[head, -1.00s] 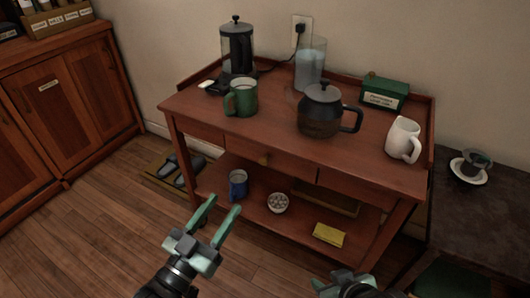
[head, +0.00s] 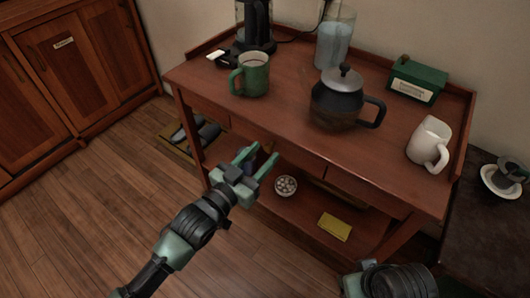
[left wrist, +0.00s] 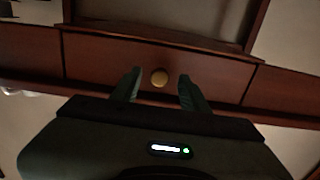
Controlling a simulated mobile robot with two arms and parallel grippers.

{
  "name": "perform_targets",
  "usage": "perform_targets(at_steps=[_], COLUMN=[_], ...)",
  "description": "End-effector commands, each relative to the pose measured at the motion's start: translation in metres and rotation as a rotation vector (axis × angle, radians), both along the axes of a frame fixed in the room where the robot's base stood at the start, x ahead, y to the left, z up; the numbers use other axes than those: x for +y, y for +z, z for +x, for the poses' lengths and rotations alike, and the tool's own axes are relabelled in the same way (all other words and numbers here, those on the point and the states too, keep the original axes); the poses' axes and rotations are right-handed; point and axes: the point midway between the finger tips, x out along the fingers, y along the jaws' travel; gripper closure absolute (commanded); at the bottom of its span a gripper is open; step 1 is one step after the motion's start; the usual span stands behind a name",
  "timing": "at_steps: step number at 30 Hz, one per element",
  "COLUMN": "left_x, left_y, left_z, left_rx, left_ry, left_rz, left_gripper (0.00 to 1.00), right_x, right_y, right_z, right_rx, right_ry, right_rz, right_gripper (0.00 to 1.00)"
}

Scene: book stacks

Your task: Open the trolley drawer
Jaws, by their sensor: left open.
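The wooden trolley (head: 295,105) stands ahead of me. Its middle drawer (head: 300,163) looks shut, its front flush with the panels beside it. In the left wrist view the drawer front (left wrist: 100,58) carries a round brass knob (left wrist: 159,78). My left gripper (head: 262,153) is open in front of the drawer. In the left wrist view its fingers (left wrist: 160,74) stand on either side of the knob, apart from it; I cannot tell the remaining depth. In the head view the gripper hides the knob. Part of my right arm shows at the bottom right, without its fingers.
The top holds a green mug (head: 252,75), a dark pot (head: 337,100), a white pitcher (head: 428,143) and a green box (head: 417,80). A small bowl (head: 286,186) and yellow cloth (head: 334,227) lie on the lower shelf. A dark table (head: 485,240) stands at right.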

Motion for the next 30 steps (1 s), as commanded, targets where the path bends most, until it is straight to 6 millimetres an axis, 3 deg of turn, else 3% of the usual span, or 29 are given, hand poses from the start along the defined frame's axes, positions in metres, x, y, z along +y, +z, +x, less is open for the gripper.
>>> perform_targets(at_steps=[12,13,18,30], left_x=[-0.0082,-0.0082,-0.0080,-0.0080], left_y=[0.0001,0.0001,0.0002,0.0003], left_z=[0.0109,0.0109,0.0107,0.0106], left_rx=[0.001,0.001,0.000,0.000], left_ry=[0.000,0.000,0.000,0.000], left_rz=[0.001,0.001,0.000,0.000], left_gripper=[0.55,0.58,1.00,1.00], right_x=[0.0000,0.0000,0.0001,0.0001], right_y=[-0.0025,-0.0025,-0.0026,-0.0026], right_z=[0.0000,0.0000,0.0000,0.0001], right_rx=[0.000,0.000,0.000,0.000], right_ry=[0.000,0.000,0.001,0.001], right_rz=[0.000,0.000,0.000,0.000], right_gripper=[0.64,0.64,0.64,0.64])
